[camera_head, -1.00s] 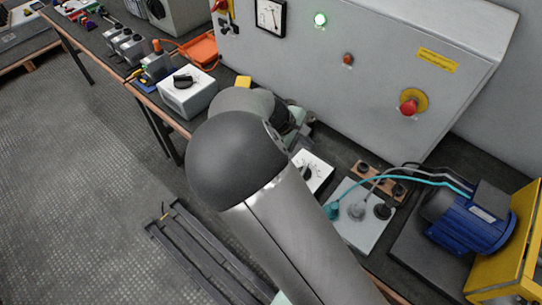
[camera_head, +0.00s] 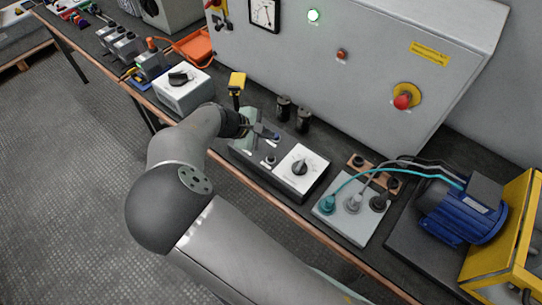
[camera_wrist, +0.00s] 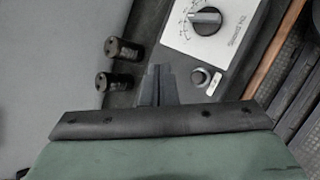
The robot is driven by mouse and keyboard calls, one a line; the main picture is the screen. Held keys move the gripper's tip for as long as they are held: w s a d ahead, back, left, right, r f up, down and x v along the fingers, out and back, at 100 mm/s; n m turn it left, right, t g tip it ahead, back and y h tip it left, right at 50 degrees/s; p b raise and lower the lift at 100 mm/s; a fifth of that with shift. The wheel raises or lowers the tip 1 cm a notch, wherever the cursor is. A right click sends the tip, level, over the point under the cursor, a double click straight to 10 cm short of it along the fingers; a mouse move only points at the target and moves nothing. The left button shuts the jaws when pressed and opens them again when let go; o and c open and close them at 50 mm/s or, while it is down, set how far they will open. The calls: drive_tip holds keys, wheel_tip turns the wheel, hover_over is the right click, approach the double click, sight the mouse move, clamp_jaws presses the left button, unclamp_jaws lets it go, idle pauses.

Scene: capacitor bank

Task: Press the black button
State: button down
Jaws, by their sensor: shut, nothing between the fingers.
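A dark control box (camera_head: 312,190) on the bench carries a white dial plate (camera_head: 300,168) with a black knob. Left of the plate is a small round black button (camera_head: 270,158); in the wrist view the button (camera_wrist: 200,77) has a light ring and sits below the dial plate (camera_wrist: 215,30). My gripper (camera_head: 270,135) is shut and empty over the left part of the box. In the wrist view its closed fingertips (camera_wrist: 158,72) lie left of the button, apart from it in the picture. Their height above the box is unclear.
Two black cylindrical posts (camera_head: 293,113) stand behind my gripper. A grey cabinet (camera_head: 375,85) with a red emergency knob (camera_head: 404,101) rises behind. A white box with a knob (camera_head: 184,90) stands left. A socket plate with cables (camera_head: 345,222) and a blue motor (camera_head: 468,222) are right.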

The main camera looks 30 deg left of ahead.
drive_tip(key=b, duration=0.5)
approach(272, 155)
drive_tip(key=shift+w+d+f, duration=0.45)
drive_tip(key=shift+w+d, duration=0.05)
drive_tip(key=shift+w, duration=0.3)
drive_tip(key=shift+w+d+f, duration=0.45)
drive_tip(key=shift+w, duration=0.35)
drive_tip(key=shift+w+d+f, duration=0.4)
drive_tip(key=shift+w+d, duration=0.1)
drive_tip(key=shift+w, duration=0.35)
drive_tip(key=shift+f, duration=0.45)
drive_tip(key=shift+f+b, duration=0.55)
drive_tip(key=shift+f, duration=0.4)
idle(0.5)
drive_tip(key=shift+r+p, duration=0.85)
drive_tip(key=shift+r, duration=0.55)
drive_tip(key=shift+r, duration=0.1)
drive_tip(key=shift+r+p, duration=1.5)
drive_tip(key=shift+r, duration=0.9)
